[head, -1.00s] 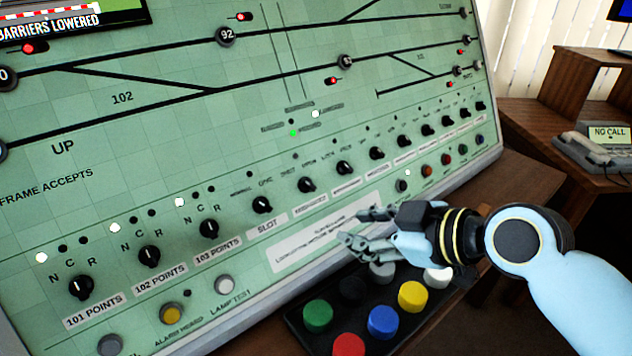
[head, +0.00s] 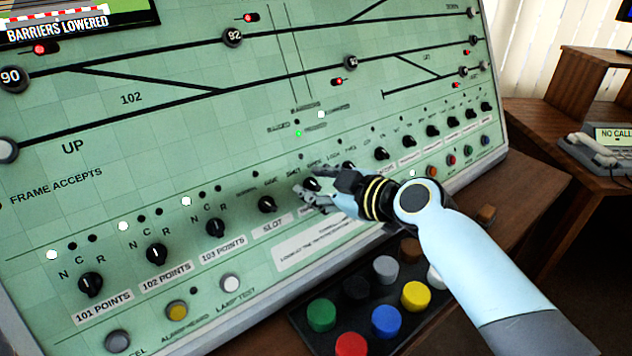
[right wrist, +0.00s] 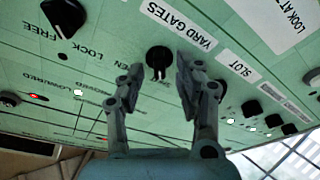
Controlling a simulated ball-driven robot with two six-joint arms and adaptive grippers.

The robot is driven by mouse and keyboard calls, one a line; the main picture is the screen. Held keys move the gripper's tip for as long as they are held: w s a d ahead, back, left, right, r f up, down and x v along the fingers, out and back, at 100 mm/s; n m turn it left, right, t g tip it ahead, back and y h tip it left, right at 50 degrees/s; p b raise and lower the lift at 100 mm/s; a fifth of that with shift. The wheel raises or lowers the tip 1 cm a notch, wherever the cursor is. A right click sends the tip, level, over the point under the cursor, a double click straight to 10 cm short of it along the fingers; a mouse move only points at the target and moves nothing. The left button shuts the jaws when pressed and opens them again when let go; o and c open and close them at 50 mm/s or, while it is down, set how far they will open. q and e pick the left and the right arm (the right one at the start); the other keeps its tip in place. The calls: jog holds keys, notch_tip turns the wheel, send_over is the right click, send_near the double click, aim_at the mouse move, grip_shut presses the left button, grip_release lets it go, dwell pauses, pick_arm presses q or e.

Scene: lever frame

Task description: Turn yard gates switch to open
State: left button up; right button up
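The yard gates switch is a black rotary knob (right wrist: 158,60) with a white pointer line, beside the YARD GATES label (right wrist: 182,28) in the right wrist view. Its pointer faces lettering that seems to read SHUT; the partly hidden word beside it ends in EN. My right gripper (right wrist: 163,75) is open, with one finger on each side of the knob. I cannot tell whether the fingers touch it. In the head view the right gripper (head: 313,187) is at the panel, over the knob row, and hides the switch's label. My left gripper is not in view.
The SLOT knob (head: 267,204) is just left of the gripper in the head view, and more knobs continue to the right. A black box with several coloured buttons (head: 386,321) lies below my right arm. A telephone (head: 592,150) stands on the desk at right.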

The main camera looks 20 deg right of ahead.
jog(key=shift+w+f, duration=0.1)
jog(key=shift+w, duration=0.05)
jog(key=shift+c, duration=0.4)
grip_shut()
